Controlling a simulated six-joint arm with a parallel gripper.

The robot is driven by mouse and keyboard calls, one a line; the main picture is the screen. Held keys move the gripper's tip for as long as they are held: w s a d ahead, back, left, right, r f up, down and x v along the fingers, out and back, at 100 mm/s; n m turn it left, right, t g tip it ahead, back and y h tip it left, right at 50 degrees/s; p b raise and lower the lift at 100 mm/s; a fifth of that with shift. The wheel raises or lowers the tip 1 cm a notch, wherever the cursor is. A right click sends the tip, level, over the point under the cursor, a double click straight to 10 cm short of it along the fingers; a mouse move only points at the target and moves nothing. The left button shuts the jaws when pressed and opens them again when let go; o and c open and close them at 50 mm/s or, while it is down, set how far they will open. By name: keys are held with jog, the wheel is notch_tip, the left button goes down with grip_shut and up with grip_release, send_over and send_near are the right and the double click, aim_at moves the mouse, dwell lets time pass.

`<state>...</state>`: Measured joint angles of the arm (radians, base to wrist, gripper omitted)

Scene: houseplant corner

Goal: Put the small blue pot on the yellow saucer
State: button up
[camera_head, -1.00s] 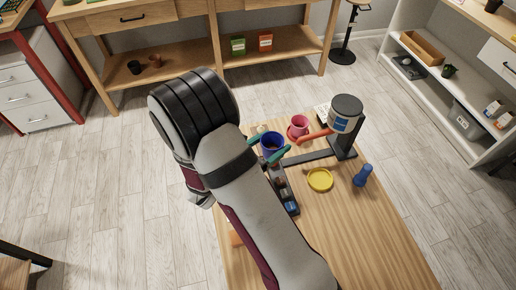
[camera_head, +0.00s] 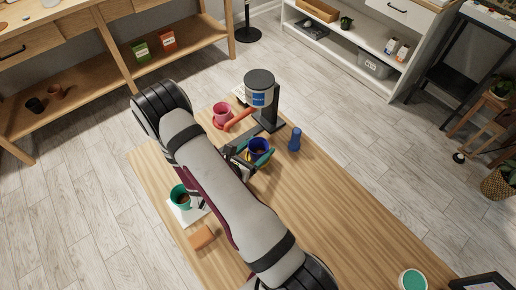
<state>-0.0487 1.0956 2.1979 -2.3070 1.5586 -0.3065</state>
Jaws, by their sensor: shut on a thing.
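The small blue pot (camera_head: 257,146), with dark soil inside, is near the middle of the head view. My gripper (camera_head: 260,155), with teal fingers, is shut on it. A small part of the yellow saucer (camera_head: 248,156) shows at the pot's left lower side. The pot and gripper cover most of the saucer. The pot appears upright over it; I cannot tell whether they touch.
A black stand holding a grey-and-blue can (camera_head: 260,88) with a red arm is close behind. A pink pot (camera_head: 222,115), a blue bottle-like object (camera_head: 295,139), a teal pot (camera_head: 181,196) and an orange block (camera_head: 202,236) stand around. The table's right front (camera_head: 340,225) is clear.

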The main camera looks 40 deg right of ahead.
jog(key=shift+f, duration=0.3)
jog(key=o, duration=1.3)
jog(key=shift+r, duration=0.1)
